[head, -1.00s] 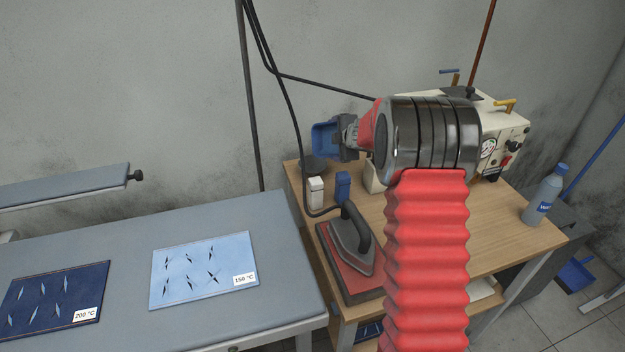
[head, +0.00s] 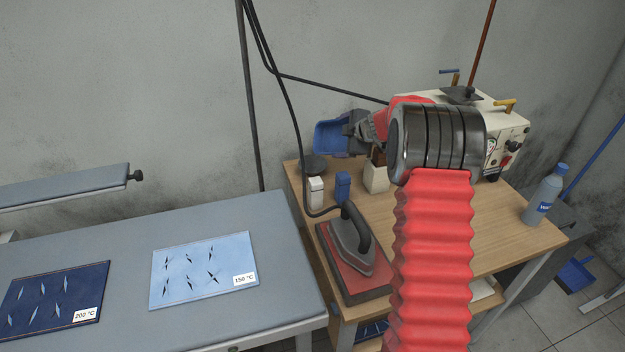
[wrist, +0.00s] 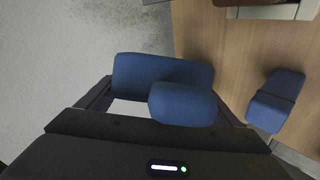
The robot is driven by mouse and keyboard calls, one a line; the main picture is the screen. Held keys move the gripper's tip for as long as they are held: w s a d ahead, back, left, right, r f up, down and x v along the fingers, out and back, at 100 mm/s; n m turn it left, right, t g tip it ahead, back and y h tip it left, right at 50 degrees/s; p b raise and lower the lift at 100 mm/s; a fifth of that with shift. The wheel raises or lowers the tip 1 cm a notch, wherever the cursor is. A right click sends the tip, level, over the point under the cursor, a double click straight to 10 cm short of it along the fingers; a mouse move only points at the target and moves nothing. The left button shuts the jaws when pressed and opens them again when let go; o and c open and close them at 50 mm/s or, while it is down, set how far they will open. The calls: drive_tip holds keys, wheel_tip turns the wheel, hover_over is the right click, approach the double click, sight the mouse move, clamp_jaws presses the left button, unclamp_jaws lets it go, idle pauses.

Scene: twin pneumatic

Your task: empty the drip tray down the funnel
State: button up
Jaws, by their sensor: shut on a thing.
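My gripper (head: 362,131) is shut on a blue tray (head: 334,138), which I take to be the drip tray. It is held in the air above the back left of the wooden bench. A dark funnel-like piece (head: 461,94) is on top of the cream machine (head: 500,118), to the right of my gripper. My arm hides part of the machine.
An iron (head: 352,243) stands on a red pad at the bench's left front. A white container (head: 315,191) and a blue container (head: 343,186) stand behind it. A water bottle (head: 545,194) is at the right edge. Black cables hang left of the bench.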

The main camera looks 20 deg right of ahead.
drive_tip(key=shift+d, duration=0.15)
idle(0.4)
drive_tip(key=shift+d+f+y+b, duration=0.25)
drive_tip(key=shift+d+y+b, duration=0.05)
drive_tip(key=shift+w+d+r+m+g+y+b, duration=0.15)
drive_tip(key=shift+d+r+m+y+b, duration=0.2)
drive_tip(key=shift+r, duration=0.3)
drive_tip(key=shift+w+d+r+m+g+y+b, duration=0.1)
drive_tip(key=shift+d+r+m+y+b, duration=0.2)
drive_tip(key=shift+r+m+y, duration=0.25)
drive_tip(key=shift+w+d+r+m+g+y+b, duration=0.2)
drive_tip(key=shift+d+r+y+b, duration=0.1)
drive_tip(key=shift+r, duration=0.4)
drive_tip(key=shift+w+d+m+y+b, duration=0.15)
drive_tip(key=shift+d+m+y+b, duration=0.65)
drive_tip(key=shift+y, duration=0.3)
drive_tip(key=shift+w+d+r+m+y+b, duration=0.1)
drive_tip(key=shift+d+r+m+y+b, duration=0.05)
drive_tip(key=shift+r+m+y+b, duration=0.95)
drive_tip(key=shift+r+y+b, duration=0.2)
drive_tip(key=shift+r+b, duration=0.55)
drive_tip(key=shift+r, duration=0.2)
drive_tip(key=shift+r, duration=3)
